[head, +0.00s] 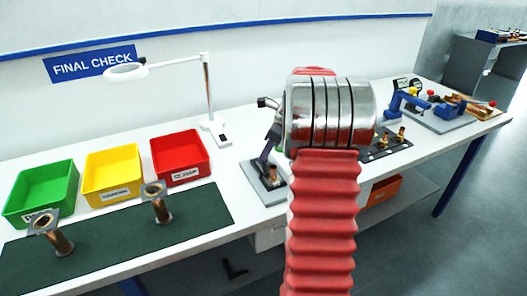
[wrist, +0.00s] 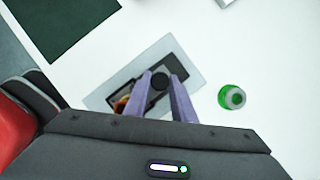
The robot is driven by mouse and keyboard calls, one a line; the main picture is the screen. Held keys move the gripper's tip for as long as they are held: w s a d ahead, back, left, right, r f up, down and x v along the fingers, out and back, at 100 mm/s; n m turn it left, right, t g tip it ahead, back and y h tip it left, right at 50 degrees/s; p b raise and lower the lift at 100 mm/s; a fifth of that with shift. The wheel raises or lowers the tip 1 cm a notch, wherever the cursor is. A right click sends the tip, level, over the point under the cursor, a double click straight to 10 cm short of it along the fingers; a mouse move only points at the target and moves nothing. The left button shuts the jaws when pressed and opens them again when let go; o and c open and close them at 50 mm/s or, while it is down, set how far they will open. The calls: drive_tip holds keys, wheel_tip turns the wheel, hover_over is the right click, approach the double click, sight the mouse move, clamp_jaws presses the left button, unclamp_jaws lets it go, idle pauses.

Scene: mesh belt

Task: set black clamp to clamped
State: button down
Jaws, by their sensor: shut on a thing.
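The black clamp (wrist: 123,91) is on a light grey plate (wrist: 188,50) in the wrist view. Its round black knob (wrist: 160,84) sits between the two purple-grey fingers of my gripper (wrist: 161,76), which is shut on it. An orange-copper part lies by the clamp, partly covered by my finger and wrist housing. In the head view the grey plate (head: 256,187) stands on the bench left of my red arm, and my gripper reaches down over it. My arm and gripper hide much of the clamp there, so its lever angle is hard to tell.
A green round-topped item (wrist: 231,97) stands right of the plate. A lamp (head: 212,120) stands behind. Green (head: 42,190), yellow (head: 112,172) and red (head: 180,156) bins and a dark mat (head: 120,240) with two copper parts lie left. Blue clamps (head: 405,103) stand right.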

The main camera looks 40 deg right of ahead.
drive_tip(key=shift+s+a, duration=0.15)
drive_tip(key=shift+s, duration=0.2)
drive_tip(key=c, duration=1.5)
unclamp_jaws()
drive_tip(key=v, duration=1.3)
drive_tip(key=shift+s+r, duration=0.25)
drive_tip(key=shift+r, duration=0.05)
